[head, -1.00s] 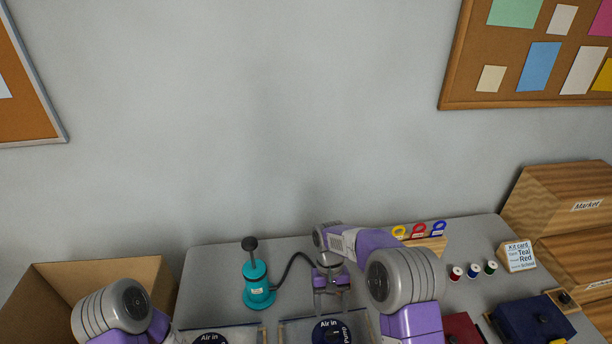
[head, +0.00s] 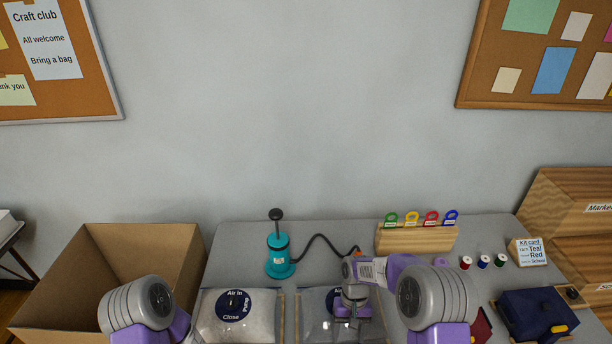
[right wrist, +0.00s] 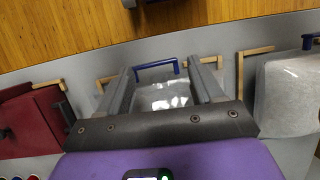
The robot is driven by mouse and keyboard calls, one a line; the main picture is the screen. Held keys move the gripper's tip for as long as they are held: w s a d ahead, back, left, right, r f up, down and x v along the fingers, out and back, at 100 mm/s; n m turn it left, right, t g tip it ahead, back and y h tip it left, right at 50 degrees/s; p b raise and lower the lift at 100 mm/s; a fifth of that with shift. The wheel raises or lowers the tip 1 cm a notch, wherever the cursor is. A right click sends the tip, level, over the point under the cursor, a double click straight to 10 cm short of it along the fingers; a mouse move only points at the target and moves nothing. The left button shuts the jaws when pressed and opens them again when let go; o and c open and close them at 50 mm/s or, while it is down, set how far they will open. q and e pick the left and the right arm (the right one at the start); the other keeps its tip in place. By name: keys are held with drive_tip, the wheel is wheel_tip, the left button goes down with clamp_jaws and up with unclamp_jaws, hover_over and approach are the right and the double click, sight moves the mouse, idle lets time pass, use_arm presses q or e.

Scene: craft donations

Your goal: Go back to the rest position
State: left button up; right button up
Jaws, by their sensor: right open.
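My right gripper (head: 352,330) points down over the front part of the grey table, above the right-hand clear bag (head: 312,306). In the right wrist view my right gripper (right wrist: 160,70) is open, its two fingers apart. A blue bar (right wrist: 158,68) and a shiny clear bag (right wrist: 165,97) show between and beyond the fingers; I see no grip on them. My left arm shows only as a grey joint and purple link at lower left; the left gripper is out of view.
A teal pump (head: 280,258) with a black hose stands left of my right gripper. A wooden rack (head: 415,240) holds coloured tags behind it. A cardboard box (head: 95,290) is at left; a navy pouch (head: 535,314), spools and a kit card (head: 527,252) are at right.

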drive_tip(key=x, duration=0.3)
drive_tip(key=shift+w, duration=0.25)
drive_tip(key=s+a+f+m+t+y+b, duration=0.1)
drive_tip(key=s+f+m+t+y+b, duration=0.2)
drive_tip(key=s+f, duration=1.1)
drive_tip(key=s+t+b, duration=0.1)
drive_tip(key=s+b, duration=0.1)
drive_tip(key=s, duration=0.1)
drive_tip(key=shift+a+f+t, duration=0.2)
drive_tip(key=shift+a+t, duration=0.1)
drive_tip(key=shift+a, duration=0.05)
